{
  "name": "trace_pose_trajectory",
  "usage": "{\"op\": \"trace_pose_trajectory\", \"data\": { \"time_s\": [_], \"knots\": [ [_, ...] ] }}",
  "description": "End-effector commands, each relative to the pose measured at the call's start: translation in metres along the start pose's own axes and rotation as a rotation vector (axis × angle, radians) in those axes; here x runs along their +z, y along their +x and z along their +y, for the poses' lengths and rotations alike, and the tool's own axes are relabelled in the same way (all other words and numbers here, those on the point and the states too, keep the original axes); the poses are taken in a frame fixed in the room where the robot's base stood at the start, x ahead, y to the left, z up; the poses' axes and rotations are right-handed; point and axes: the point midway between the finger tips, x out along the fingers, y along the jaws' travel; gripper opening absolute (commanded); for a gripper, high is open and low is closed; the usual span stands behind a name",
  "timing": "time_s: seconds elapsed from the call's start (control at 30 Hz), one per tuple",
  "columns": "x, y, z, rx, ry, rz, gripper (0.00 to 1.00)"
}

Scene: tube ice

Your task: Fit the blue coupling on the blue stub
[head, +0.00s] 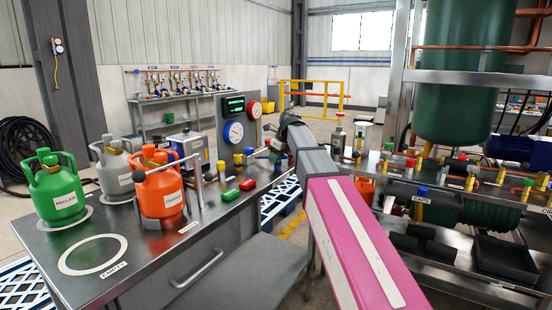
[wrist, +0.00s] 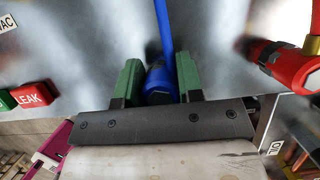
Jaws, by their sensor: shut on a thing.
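In the wrist view, my gripper (wrist: 158,62) has its two green fingers shut on the blue coupling (wrist: 158,82), one on each side. A blue hose (wrist: 164,25) runs from the coupling to the top of the view. In the head view, my gripper is at the far end of my arm, by the table's right edge; the arm hides most of it and the held coupling is not clear. A blue-topped brass fitting (head: 421,192) stands on the right rack. I cannot tell whether it is the blue stub.
A red coupling (wrist: 288,68) lies right of my gripper in the wrist view. The table (head: 150,262) holds green (head: 58,192), grey (head: 116,172) and orange (head: 160,192) cylinders and a gauge panel (head: 233,118). The right rack is crowded with fittings and pipes.

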Motion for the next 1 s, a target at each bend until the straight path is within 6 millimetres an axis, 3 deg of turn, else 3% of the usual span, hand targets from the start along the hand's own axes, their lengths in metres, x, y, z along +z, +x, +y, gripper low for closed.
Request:
{"op": "trace_pose_trajectory", "data": {
  "time_s": [0.13, 0.17, 0.23, 0.63, 1.0],
  "knots": [
    [0.001, -0.001, 0.0, 0.0, 0.0, -0.001, 0.0],
    [0.001, -0.001, 0.0, 0.0, 0.0, -0.001, 0.41],
    [0.001, -0.001, 0.0, 0.0, 0.0, -0.001, 0.63],
    [0.0, -0.006, 0.0, 0.0, 0.0, -0.001, 0.64],
    [0.001, -0.066, 0.0, -0.001, 0.0, -0.002, 0.64]
  ]
}}
